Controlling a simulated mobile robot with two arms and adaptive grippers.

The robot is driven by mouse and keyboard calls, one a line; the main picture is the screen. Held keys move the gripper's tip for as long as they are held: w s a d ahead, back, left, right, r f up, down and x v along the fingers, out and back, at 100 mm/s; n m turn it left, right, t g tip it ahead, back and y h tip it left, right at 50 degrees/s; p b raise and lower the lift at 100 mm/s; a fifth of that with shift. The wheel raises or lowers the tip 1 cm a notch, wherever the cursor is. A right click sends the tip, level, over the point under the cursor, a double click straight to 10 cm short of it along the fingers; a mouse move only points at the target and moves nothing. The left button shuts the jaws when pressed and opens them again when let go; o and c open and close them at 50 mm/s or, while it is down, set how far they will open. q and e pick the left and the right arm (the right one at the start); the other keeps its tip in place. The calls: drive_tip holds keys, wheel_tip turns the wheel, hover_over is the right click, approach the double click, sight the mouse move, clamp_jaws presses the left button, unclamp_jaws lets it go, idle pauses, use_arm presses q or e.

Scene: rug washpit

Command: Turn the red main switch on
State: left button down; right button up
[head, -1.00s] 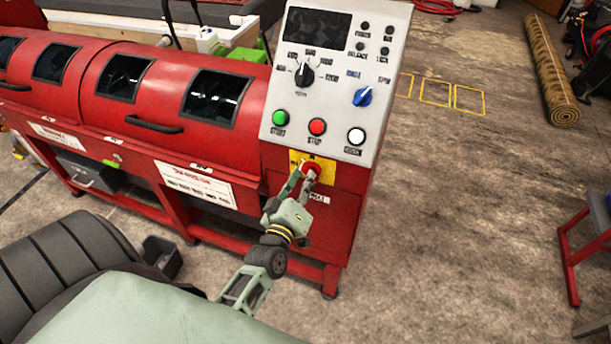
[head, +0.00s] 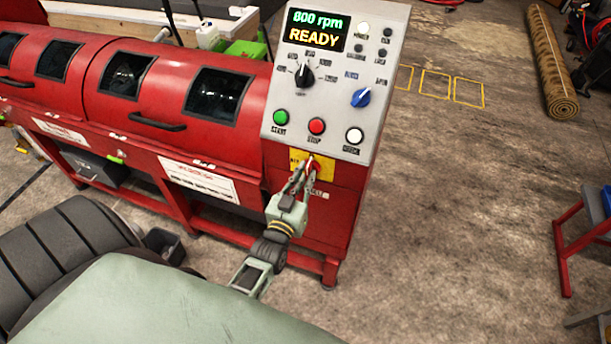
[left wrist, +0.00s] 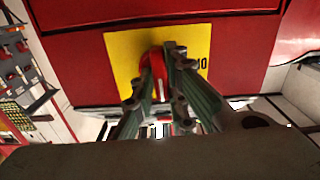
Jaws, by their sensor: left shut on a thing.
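The red main switch (head: 315,168) sits on a yellow plate (head: 326,166) on the front of the red machine, below the control panel. In the left wrist view the switch's red handle (left wrist: 157,60) stands roughly upright against the yellow plate (left wrist: 122,52). My left gripper (head: 305,170) is at the switch, its fingers shut on the handle; in the left wrist view the fingers (left wrist: 156,76) lie on either side of it. The fingers hide part of the switch. My right gripper is not in view.
The control panel (head: 340,100) has a lit display (head: 317,31) reading "800 rpm READY" and a bright lamp (head: 363,28). Green, red and white buttons line its lower part. A rolled rug (head: 548,65) lies at right. The floor right of the machine is mostly clear.

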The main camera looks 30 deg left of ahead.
use_arm(q)
drive_tip(key=shift+f+m, duration=0.1)
drive_tip(key=shift+m, duration=0.2)
drive_tip(key=c, duration=1.8)
unclamp_jaws()
drive_tip(key=shift+o, duration=0.2)
drive_tip(key=shift+s, duration=0.1)
drive_tip(key=v, duration=1.2)
